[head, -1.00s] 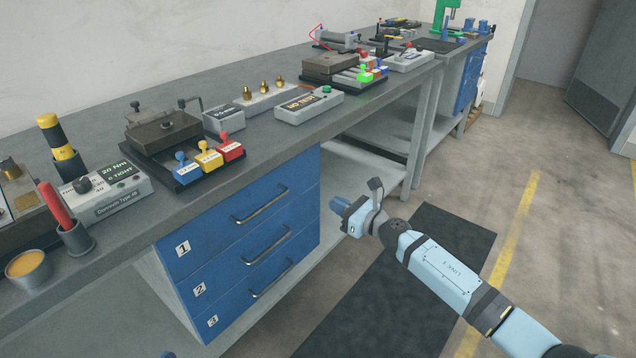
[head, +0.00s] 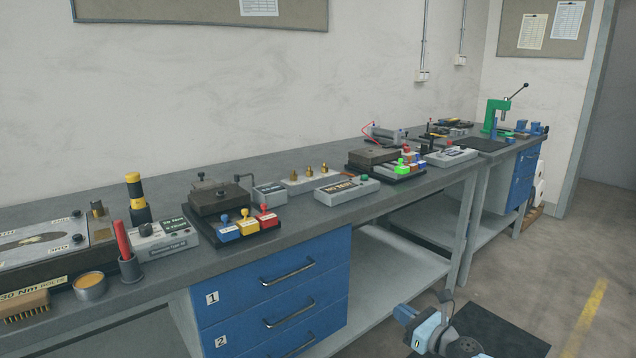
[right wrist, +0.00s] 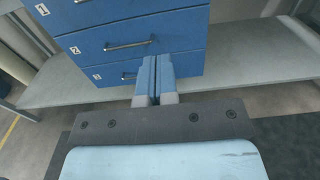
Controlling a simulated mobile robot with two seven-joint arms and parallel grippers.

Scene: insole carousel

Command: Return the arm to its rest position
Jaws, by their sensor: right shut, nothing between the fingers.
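My right gripper (head: 404,314) shows at the bottom of the head view, in front of the bench and to the right of the blue drawers. In the right wrist view its two blue fingers (right wrist: 154,78) are together, with nothing between them. They point towards the blue drawer unit (right wrist: 135,35), with the drawers marked 1 and 2 in sight. The gripper appears apart from the drawers. Most of the right arm is below the head view's edge. My left gripper is not in view.
The long grey workbench (head: 330,208) carries several fixtures, boxes and tools. The blue drawers (head: 275,295) are shut, with bar handles. A lower shelf (head: 400,255) lies under the bench. A dark mat (head: 500,335) and open floor are at the right.

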